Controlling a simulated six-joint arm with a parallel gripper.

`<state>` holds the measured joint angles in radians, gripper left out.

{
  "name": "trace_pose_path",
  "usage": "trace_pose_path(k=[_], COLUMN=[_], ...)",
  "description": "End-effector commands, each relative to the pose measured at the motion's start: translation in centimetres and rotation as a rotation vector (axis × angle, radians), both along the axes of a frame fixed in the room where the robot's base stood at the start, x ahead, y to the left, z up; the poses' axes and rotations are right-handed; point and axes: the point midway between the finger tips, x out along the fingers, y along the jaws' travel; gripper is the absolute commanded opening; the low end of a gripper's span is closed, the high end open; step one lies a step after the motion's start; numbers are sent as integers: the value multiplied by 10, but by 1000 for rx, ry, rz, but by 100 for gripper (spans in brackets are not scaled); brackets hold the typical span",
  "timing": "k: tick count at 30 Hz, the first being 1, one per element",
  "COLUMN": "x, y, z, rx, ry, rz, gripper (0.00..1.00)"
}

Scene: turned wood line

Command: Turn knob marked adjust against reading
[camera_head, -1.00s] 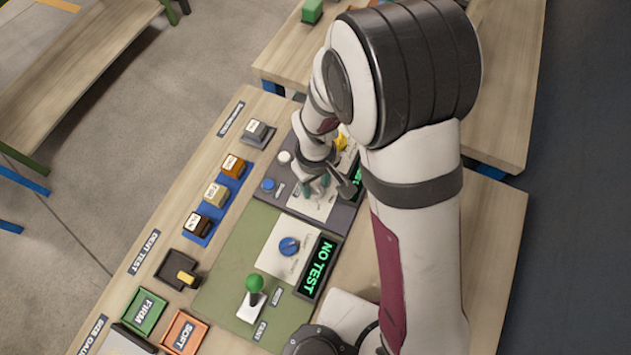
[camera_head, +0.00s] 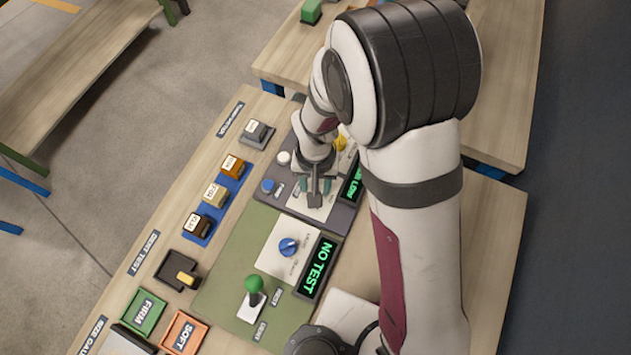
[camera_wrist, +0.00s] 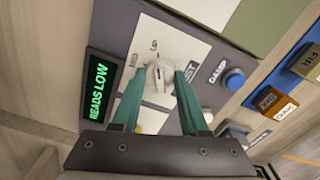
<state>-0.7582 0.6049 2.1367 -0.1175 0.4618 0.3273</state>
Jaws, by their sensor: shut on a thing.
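In the wrist view a pale grey knob (camera_wrist: 158,76) stands on a white dial plate (camera_wrist: 176,44) with printed marks, partly covered by my fingers. My gripper (camera_wrist: 160,82) has its two green fingers on either side of the knob, shut on it. In the head view my gripper (camera_head: 316,186) is over the dark grey panel and hides the knob. A display (camera_wrist: 97,91) beside the plate reads "READS LOW" in green. Lettering by the knob is partly hidden; "UST" shows.
A blue button (camera_wrist: 234,79) sits near the knob. The green panel (camera_head: 225,285) beside it carries a blue knob (camera_head: 289,247), a green-topped lever (camera_head: 254,284) and a "NO TEST" display (camera_head: 317,267). Labelled blocks stand on a blue strip (camera_head: 216,211). FIRM (camera_head: 146,311) and SOFT (camera_head: 184,333) trays lie in front.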

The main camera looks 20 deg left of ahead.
Motion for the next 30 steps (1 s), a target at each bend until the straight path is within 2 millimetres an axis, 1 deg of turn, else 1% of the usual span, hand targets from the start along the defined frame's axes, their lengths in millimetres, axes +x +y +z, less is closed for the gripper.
trace_pose_path(k=[6, 17, 18, 20, 21, 22, 23, 30], x=[-1, -2, -2, -1, -1, -1, -1, -1], y=[-1, -1, -1, -1, -1, -1, -1, 0], z=[0, 0, 0, 0, 0, 0, 0, 0], rx=[-3, -3, -3, -3, -2, -2, -2, -2], ry=[4, 4, 4, 4, 4, 4, 4, 2], rz=[-30, -33, -33, -33, -32, -32, -32, -31], gripper=[0, 0, 47, 58, 65, 71, 74, 74])
